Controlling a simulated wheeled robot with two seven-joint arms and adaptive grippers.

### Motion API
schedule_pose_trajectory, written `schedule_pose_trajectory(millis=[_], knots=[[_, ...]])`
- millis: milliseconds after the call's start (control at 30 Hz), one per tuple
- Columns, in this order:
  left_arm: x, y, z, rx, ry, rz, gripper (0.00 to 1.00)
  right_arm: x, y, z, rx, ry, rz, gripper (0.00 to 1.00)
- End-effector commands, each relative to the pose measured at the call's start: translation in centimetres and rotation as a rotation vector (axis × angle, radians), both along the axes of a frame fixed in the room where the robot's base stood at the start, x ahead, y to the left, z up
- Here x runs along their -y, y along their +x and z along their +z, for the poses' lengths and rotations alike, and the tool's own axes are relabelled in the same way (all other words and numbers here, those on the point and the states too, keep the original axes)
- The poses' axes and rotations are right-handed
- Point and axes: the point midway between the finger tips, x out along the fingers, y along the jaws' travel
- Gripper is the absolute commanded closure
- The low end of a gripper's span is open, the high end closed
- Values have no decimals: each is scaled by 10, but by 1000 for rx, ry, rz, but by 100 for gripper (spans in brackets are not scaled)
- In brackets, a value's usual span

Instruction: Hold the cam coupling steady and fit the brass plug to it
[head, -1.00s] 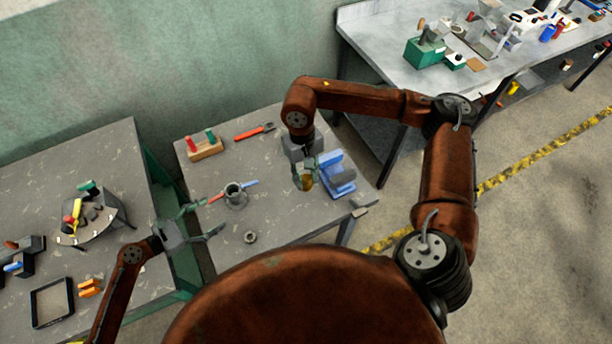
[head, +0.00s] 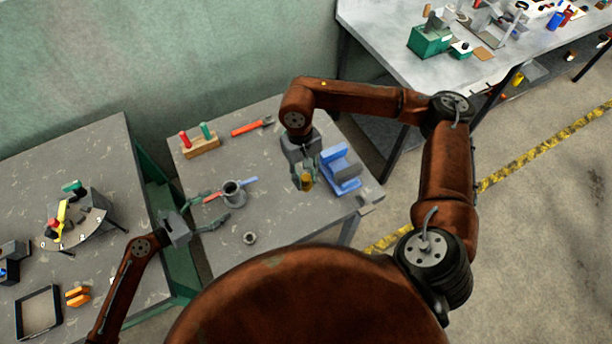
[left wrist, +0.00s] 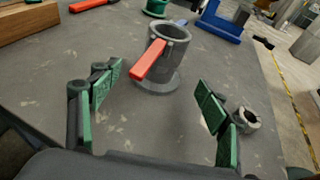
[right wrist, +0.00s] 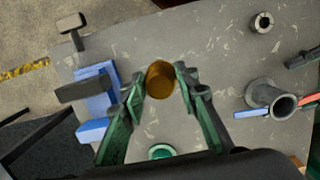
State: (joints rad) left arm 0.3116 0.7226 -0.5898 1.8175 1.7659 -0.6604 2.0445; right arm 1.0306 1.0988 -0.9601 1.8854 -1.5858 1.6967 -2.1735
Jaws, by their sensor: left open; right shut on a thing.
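The cam coupling (head: 234,198), a grey upright cup on a round flange with red and blue lever arms, stands on the middle table. In the left wrist view the coupling (left wrist: 163,52) is ahead of and between the fingers, with the red arm towards me. My left gripper (head: 211,210) is open and empty, just left of the coupling and apart from it. My right gripper (head: 303,178) is shut on the brass plug (head: 307,183), right of the coupling. The right wrist view shows the plug (right wrist: 160,82) between the fingertips, beside the blue stand.
The blue stand (head: 342,168) is close right of my right gripper. A grey ring (head: 249,238) lies in front of the coupling. A wooden peg block (head: 201,147) and an orange-handled tool (head: 252,126) lie at the back. A green round item (right wrist: 162,152) sits near the plug.

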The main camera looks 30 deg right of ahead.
Motion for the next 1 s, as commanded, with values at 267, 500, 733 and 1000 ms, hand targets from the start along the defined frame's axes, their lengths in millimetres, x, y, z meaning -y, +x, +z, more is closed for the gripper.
schedule_pose_trajectory(millis=[267,500,733,1000], knots=[[37,11,-10,-1,-1,-1,30,1,0,0,0,1,-2,100],[57,18,-17,1,-1,-1,30,1,-1,5,2,1,-2,100],[62,19,-19,1,0,-1,30,1,-1,6,2,1,-2,100],[61,19,-20,0,0,-2,36,1,-1,6,2,1,-2,100]])
